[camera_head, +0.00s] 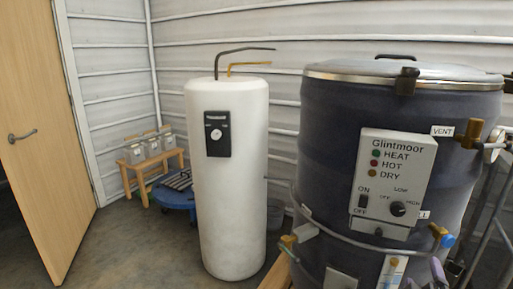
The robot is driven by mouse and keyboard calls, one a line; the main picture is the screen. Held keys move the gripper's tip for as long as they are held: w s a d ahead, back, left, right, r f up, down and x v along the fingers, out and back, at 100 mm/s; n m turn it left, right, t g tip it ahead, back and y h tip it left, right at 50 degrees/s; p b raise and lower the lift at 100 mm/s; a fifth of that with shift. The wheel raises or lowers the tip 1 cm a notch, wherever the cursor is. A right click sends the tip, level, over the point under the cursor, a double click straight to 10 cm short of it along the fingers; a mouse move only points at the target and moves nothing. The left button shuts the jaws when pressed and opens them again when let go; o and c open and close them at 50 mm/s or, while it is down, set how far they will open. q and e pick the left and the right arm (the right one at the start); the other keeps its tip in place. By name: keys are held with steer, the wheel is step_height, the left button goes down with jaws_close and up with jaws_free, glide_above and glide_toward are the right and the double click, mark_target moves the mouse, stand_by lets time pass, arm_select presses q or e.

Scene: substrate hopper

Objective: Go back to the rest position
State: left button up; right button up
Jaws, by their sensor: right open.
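A dark blue drum-shaped hopper (325,120) with a metal-rimmed lid (400,72) fills the right side. Its grey control panel (392,183) reads Glintmoor, with HEAT, HOT and DRY lamps, an ON/OFF switch and a black knob. Only a small grey part that looks like my right gripper (438,272) shows at the bottom right, low in front of the hopper; I see nothing held in it. Its fingers are mostly hidden or cut off. My left gripper is not in view.
A tall white cylinder tank (232,190) stands left of the hopper. A wooden bench (150,170) with several clear containers and a blue low platform (174,196) are behind it. A wooden door (45,130) stands at left. The floor between is clear. Metal pipes (490,225) crowd the right edge.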

steer(key=s+d+r+n+t, duration=0.1)
steer(key=d+r+n+t, duration=0.2)
steer(key=d+r+n, duration=0.55)
steer(key=s+d+f+m+g+y, duration=0.1)
steer(key=s+d+f+m+g, duration=0.3)
steer(key=f, duration=0.9)
steer(key=s+f+m+g+y, duration=0.1)
steer(key=s+f+m+g, duration=0.35)
steer(key=f, duration=0.85)
steer(key=s+f+g, duration=0.5)
steer(key=s+f, duration=0.5)
steer(key=s, duration=0.4)
steer(key=s+f+m+g, duration=0.2)
steer(key=s+f+g, duration=0.1)
steer(key=s, duration=0.8)
steer(key=s+f+m+g, duration=0.2)
steer(key=s+f+g, duration=0.15)
steer(key=s, duration=0.75)
steer(key=s+a+f+m+y, duration=0.1)
steer(key=a+f+y, duration=0.1)
steer(key=a, duration=1)
steer(key=s+a+f+y, duration=0.1)
steer(key=a+f+y, duration=0.2)
steer(key=a, duration=0.9)
steer(key=shift+f+m, duration=0.4)
steer(key=shift+f, duration=0.15)
steer(key=shift+d, duration=0.1)
